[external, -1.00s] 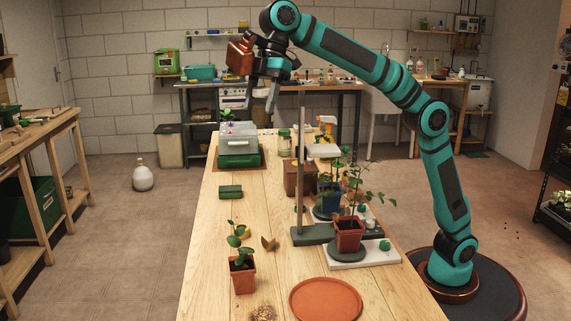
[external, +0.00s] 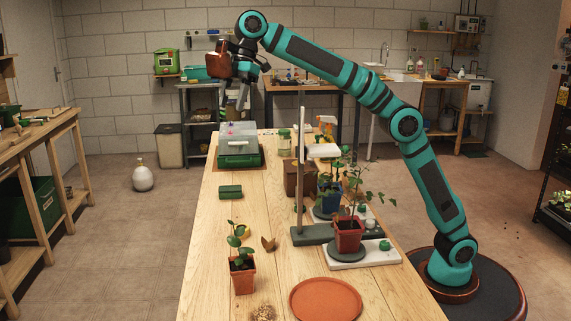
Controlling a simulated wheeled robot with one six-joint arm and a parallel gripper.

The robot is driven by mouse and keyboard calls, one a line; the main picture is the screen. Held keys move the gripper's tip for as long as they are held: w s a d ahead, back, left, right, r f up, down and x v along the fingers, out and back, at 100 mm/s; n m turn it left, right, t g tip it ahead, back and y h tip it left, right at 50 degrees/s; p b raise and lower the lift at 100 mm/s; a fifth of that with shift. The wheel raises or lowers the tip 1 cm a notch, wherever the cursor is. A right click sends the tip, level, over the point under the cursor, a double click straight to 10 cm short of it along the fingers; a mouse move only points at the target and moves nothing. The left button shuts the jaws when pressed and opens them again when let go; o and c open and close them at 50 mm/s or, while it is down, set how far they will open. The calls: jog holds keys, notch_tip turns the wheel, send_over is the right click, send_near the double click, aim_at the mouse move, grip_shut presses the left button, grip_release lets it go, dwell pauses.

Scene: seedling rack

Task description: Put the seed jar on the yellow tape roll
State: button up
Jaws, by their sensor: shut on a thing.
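My gripper (external: 235,100) is high above the far end of the wooden table, fingers pointing down, near the clear-lidded green box. A small yellow thing (external: 245,231), perhaps the yellow tape roll, lies near the front, partly hidden behind a potted seedling (external: 241,271).
The clear-lidded green box (external: 239,157) is at the far end. A post stand (external: 301,180) and potted plants (external: 348,235) line the right side. A green block (external: 230,192), a brown shard (external: 268,243) and a terracotta saucer (external: 326,300) lie nearer. The middle-left tabletop is mostly clear.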

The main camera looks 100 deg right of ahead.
send_over(240, 228)
notch_tip(240, 228, down, 35)
dwell(0.7)
jog(key=o, duration=1.1)
jog(key=shift+f, duration=0.15)
jog(key=v, duration=1.2)
jog(key=shift+a, duration=0.1)
